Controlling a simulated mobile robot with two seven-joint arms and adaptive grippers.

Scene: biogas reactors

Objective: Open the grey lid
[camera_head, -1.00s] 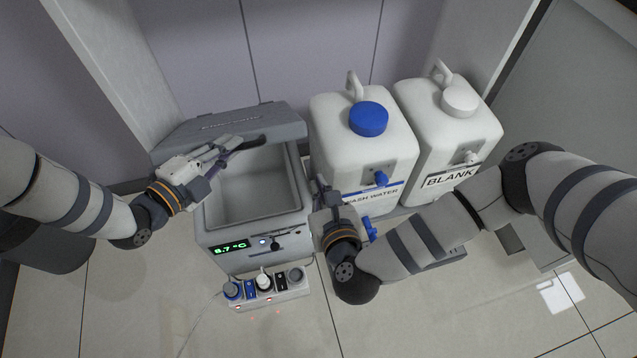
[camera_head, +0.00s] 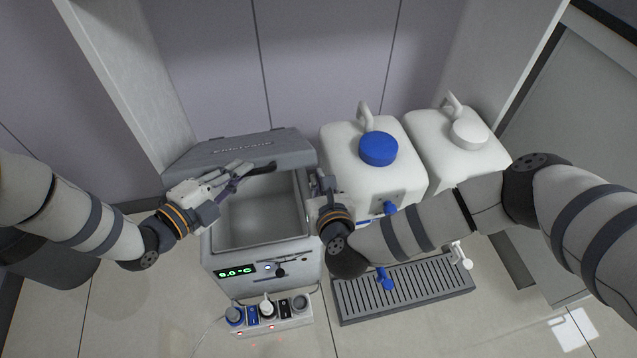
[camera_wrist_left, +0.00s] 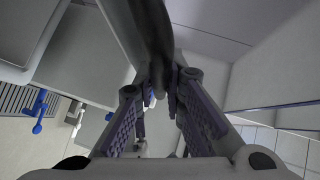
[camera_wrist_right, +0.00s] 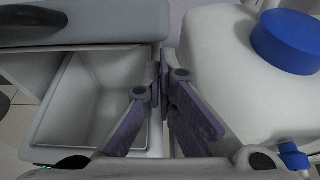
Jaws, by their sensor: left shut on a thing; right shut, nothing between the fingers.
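The grey lid (camera_head: 240,150) stands raised at the back of the grey cool box (camera_head: 305,270), whose inside is open to view and looks empty. My left gripper (camera_head: 240,172) is shut on the lid's dark handle (camera_head: 262,168). In the left wrist view the dark curved handle (camera_wrist_left: 155,35) runs between the fingers. My right gripper (camera_head: 325,182) is shut and empty, pointing down the gap between the box's right rim and a white canister. In the right wrist view its closed fingertips (camera_wrist_right: 163,85) are close to the box's right rim; contact cannot be told.
A white canister with a blue cap (camera_head: 379,148) and another with a white cap (camera_head: 470,134) stand right of the box. A drip grate (camera_head: 400,290) lies in front of them. A power strip (camera_head: 270,312) lies before the box. Free floor is at the front left.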

